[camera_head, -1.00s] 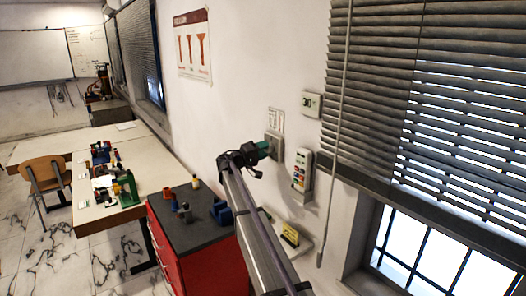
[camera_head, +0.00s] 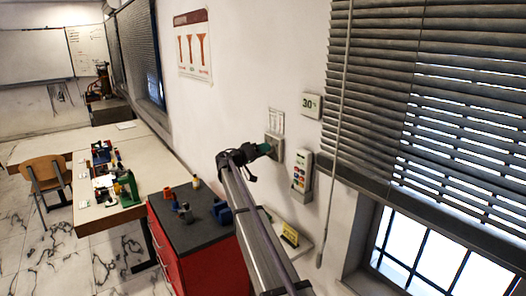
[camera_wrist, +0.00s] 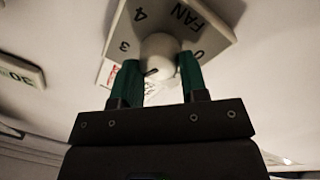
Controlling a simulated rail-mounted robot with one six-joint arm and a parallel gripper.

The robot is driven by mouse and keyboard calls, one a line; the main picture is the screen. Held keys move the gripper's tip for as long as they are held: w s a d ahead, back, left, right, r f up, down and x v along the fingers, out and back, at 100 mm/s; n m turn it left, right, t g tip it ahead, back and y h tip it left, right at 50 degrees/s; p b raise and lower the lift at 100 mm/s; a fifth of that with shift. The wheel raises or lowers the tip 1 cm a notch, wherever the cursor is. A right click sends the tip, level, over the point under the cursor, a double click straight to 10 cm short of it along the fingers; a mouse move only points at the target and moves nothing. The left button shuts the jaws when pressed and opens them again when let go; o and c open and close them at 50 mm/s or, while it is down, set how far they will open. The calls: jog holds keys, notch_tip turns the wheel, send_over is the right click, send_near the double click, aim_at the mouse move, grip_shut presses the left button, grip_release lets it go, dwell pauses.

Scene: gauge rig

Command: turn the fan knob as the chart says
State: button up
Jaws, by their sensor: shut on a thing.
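The fan plate (camera_wrist: 192,22) is a pale plate on the wall. It is marked FAN, and the digits 4, 3 and 0 show in the wrist view. Its round white knob (camera_wrist: 160,48) has a short dark mark on its near side, close to the fingers. My gripper (camera_wrist: 160,68) is shut on the knob, one green finger on each side. In the head view my gripper (camera_head: 264,149) is at the plate (camera_head: 275,146) and hides the knob. A small chart (camera_head: 277,121) hangs just above the plate; its print is too small to read.
A display reading 30 (camera_head: 311,105) is on the wall to the upper right. A handset with coloured buttons (camera_head: 301,171) hangs close to my gripper's right. Blinds (camera_head: 430,100) and their cord are further right. A red cabinet (camera_head: 195,255) stands below left.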

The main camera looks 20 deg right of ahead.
jog(key=o, duration=0.9)
jog(key=shift+a, duration=0.15)
jog(key=a, duration=0.3)
jog(key=s+a, duration=0.1)
jog(key=a, duration=0.3)
jog(key=a+f+b, duration=0.1)
jog(key=a, duration=0.2)
jog(key=shift+s+a, duration=0.2)
jog(key=shift+a, duration=0.05)
jog(key=shift+o, duration=0.3)
jog(key=shift+r, duration=0.1)
